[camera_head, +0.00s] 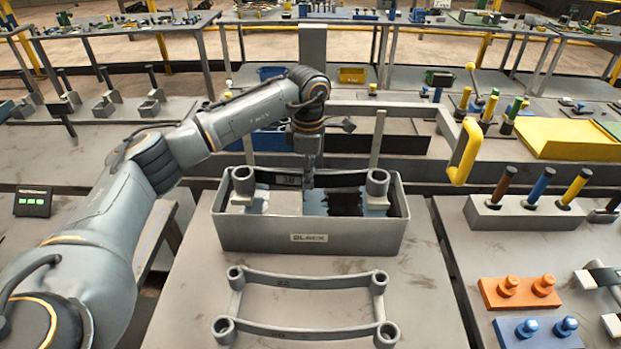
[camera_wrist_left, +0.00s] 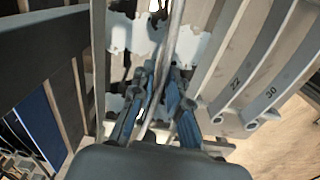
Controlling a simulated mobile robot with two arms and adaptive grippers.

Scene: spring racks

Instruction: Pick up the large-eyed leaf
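A grey leaf with two wide eyes (camera_head: 243,181) rests across the inside of a grey bin labelled BLACK (camera_head: 235,235) in the head view. Its eyes stand near the bin's two ends. My left gripper (camera_head: 309,182) points down into the bin at the middle of this leaf. In the left wrist view, a thin leaf edge (camera_wrist_left: 178,25) runs between the two blue-grey fingers (camera_wrist_left: 163,80). Whether the fingers press on it is not clear. Two slimmer leaves with smaller eyes, marked 22 (camera_head: 310,281) and 30 (camera_head: 300,333), lie in front of the bin. My right gripper is out of view.
A yellow handle (camera_head: 464,155) stands right of the bin. A block with coloured pegs (camera_head: 525,215) and orange and blue peg plates (camera_head: 519,293) are on the right table. Dark liquid or material lies inside the bin. Bare table surrounds the front leaves.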

